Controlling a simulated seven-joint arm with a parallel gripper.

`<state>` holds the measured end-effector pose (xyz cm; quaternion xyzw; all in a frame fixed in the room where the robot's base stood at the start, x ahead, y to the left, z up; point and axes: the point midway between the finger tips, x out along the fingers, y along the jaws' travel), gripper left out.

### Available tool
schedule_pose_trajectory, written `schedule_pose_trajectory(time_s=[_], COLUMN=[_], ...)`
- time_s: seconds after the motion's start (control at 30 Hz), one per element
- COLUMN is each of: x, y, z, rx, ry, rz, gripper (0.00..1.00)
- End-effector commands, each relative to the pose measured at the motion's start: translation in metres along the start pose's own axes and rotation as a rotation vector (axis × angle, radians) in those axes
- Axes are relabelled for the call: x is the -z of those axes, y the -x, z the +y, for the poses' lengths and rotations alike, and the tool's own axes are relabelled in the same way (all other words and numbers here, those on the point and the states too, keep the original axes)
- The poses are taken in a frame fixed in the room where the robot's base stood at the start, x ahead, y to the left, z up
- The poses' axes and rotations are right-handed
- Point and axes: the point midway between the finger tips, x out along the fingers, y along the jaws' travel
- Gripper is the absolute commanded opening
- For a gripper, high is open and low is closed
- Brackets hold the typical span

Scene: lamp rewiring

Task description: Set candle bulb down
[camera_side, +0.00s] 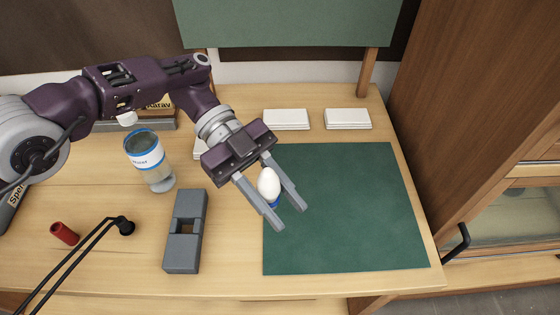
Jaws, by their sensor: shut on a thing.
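The candle bulb (268,183) is a small white, egg-shaped bulb with a blue part at its lower end. My gripper (291,218) is shut on the bulb, which sits between its two grey fingers. The gripper points down and to the right, over the left part of a dark green mat (350,220). Part of the bulb's blue end is hidden by a finger. I cannot tell whether the bulb touches the mat.
A grey block with a square recess (185,240) lies left of the mat. A jar with a blue-banded label (150,160), a red cylinder (65,233) and a black cable end (124,226) are further left. White stacks (287,119) (347,118) lie behind. The mat's right side is clear.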

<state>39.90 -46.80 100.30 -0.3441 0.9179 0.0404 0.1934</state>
Motion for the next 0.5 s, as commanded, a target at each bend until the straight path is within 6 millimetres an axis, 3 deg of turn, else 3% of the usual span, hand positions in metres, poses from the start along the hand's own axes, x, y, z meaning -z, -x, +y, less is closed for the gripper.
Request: schedule_pose_trajectory(time_s=[0.07, 0.5], x=[-0.015, -0.065], y=[-0.006, -0.027], z=[0.001, 0.004], rx=[0.001, 0.002], ry=[0.001, 0.0], rz=[0.001, 0.001], gripper=[0.0, 0.0])
